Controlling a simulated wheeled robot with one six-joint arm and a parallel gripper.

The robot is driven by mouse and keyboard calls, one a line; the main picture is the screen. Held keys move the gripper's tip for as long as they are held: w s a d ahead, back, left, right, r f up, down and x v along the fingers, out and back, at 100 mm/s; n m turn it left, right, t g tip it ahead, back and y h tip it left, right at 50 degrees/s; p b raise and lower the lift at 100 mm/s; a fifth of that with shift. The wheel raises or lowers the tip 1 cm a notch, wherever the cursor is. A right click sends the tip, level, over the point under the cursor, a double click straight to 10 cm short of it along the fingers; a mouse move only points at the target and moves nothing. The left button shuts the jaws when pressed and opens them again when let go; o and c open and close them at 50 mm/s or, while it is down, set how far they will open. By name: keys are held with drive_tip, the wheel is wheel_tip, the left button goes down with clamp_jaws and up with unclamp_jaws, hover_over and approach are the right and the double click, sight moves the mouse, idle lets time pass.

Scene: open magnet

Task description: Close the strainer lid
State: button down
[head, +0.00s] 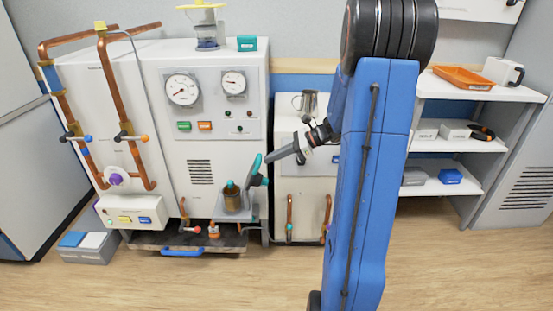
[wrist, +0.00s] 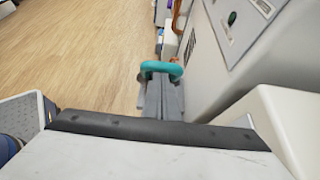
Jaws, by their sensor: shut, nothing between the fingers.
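The strainer (head: 232,199) is a small brownish pot on a grey stand at the front right of the white machine. Its dark lid (head: 262,181) stands open, raised on the right side of the pot, with a teal handle (head: 255,166). My gripper (head: 269,158) is shut and empty, pointing left, with its tips just right of the handle. In the wrist view the gripper (wrist: 161,84) points at the teal handle (wrist: 161,67), which shows right at the fingertips. I cannot tell whether they touch. The pot is hidden in the wrist view.
The white machine (head: 140,75) carries gauges and copper pipes. A lower white cabinet (head: 292,185) with a metal jug (head: 308,101) stands close behind my gripper. A shelf (head: 450,146) with an orange tray (head: 462,77) is at right. The wooden floor (head: 215,283) in front is clear.

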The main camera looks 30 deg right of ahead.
idle(0.3)
drive_tip(key=w+a+r+g+h, duration=0.1)
drive_tip(key=w+a+g+h, duration=0.2)
drive_tip(key=w+a+h, duration=0.3)
drive_tip(key=w+a+r+g+h, duration=0.1)
drive_tip(key=w+a+g+h, duration=0.25)
drive_tip(key=a, duration=0.45)
drive_tip(key=w+a+f+g+h, duration=0.3)
drive_tip(key=w+a+f, duration=0.3)
drive_tip(key=a+f, duration=0.3)
drive_tip(key=shift+w+a+f+h, duration=0.35)
drive_tip(key=shift+f+h, duration=0.5)
drive_tip(key=shift+f, duration=1.3)
drive_tip(key=shift+s+f, duration=0.1)
